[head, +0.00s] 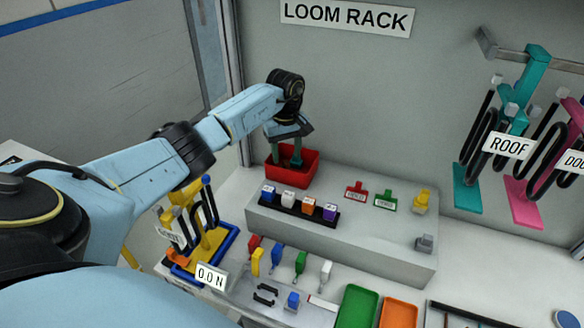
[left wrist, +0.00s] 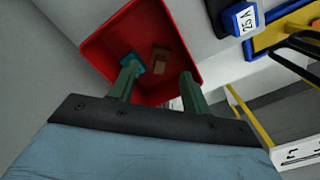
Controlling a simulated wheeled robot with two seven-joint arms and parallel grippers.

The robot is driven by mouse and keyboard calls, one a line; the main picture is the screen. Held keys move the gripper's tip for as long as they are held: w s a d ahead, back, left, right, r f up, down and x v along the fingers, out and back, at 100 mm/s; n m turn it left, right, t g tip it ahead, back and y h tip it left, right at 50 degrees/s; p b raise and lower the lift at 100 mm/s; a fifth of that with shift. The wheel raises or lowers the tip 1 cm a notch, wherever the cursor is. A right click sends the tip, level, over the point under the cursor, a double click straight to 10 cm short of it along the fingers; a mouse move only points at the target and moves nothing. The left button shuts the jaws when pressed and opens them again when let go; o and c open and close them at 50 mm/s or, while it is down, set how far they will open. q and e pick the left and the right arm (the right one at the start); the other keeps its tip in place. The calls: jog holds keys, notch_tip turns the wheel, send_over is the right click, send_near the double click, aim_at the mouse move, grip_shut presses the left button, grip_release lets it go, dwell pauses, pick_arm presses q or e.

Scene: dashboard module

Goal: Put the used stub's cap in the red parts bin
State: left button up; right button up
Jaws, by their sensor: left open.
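The red parts bin (head: 308,168) stands at the back left of the grey bench; in the left wrist view the bin (left wrist: 108,28) lies below my gripper. My left gripper (head: 287,164) is open over the bin, its fingertips low at the opening. In the left wrist view its two green fingers (left wrist: 158,82) are apart with nothing held between them. A small brown block (left wrist: 160,58) lies inside the bin. A small teal piece (left wrist: 134,62) shows beside the left-hand fingertip, seemingly in the bin. I cannot tell which of these is the used stub's cap. My right gripper is not in view.
A black holder with several labelled coloured blocks (head: 300,206) sits just in front of the bin on a grey raised step (head: 380,245). A yellow stand (head: 200,225) is at the left. Green (head: 357,306) and orange (head: 398,312) trays are at the front.

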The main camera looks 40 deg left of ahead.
pick_arm(q)
notch_tip(320, 180, up, 13)
jog(key=shift+f, duration=0.2)
dwell(0.5)
